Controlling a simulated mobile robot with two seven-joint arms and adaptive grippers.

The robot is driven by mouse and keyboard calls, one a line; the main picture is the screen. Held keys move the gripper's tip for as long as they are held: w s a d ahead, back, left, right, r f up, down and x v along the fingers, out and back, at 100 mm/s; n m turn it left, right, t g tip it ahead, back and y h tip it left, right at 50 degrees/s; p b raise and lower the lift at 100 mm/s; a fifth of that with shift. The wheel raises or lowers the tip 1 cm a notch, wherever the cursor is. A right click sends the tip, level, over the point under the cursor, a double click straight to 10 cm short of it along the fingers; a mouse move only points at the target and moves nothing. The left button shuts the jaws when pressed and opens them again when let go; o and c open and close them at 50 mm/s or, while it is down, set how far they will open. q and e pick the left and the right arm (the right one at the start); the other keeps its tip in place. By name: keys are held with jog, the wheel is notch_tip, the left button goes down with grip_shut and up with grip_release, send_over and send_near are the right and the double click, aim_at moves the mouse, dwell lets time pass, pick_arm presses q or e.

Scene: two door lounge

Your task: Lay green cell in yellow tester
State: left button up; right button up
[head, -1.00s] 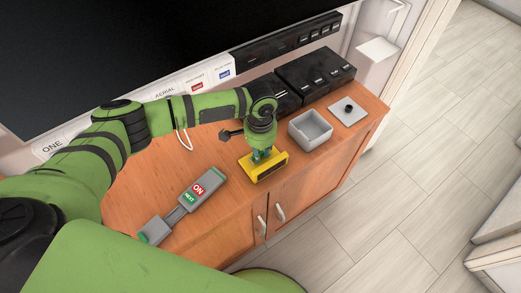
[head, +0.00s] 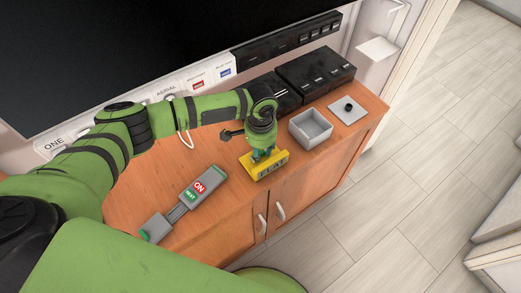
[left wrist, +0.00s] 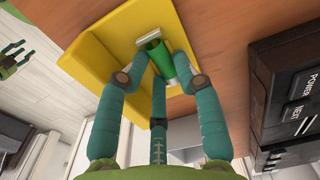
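The yellow tester (head: 279,168) stands on the wooden cabinet top near its front edge, with small dark lettering on its front panel. The green cell (left wrist: 157,55) shows in the left wrist view at the yellow tester (left wrist: 112,38), beside a pale metal piece. My left gripper (head: 263,154) is down at the tester, its teal fingers around the cell; they appear to touch its sides. The left gripper (left wrist: 160,68) hides part of the cell, so I cannot tell whether it is fully seated. My right gripper (left wrist: 16,50) shows small at the left wrist view's edge, fingers spread and empty.
A grey device with a red ON label (head: 199,187) lies left of the tester. An open grey box (head: 311,141) and a grey plate with a black knob (head: 348,110) are to the right. Black units (head: 315,75) stand behind. The cabinet's front edge is close to the tester.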

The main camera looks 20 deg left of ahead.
aim_at(261, 154)
pick_arm(q)
jog(key=shift+s+f, duration=0.35)
jog(key=shift+f, duration=0.25)
notch_tip(261, 154, up, 14)
jog(key=b, duration=0.1)
jog(key=shift+w+f, duration=0.2)
jog(key=shift+w, duration=0.1)
dwell(0.5)
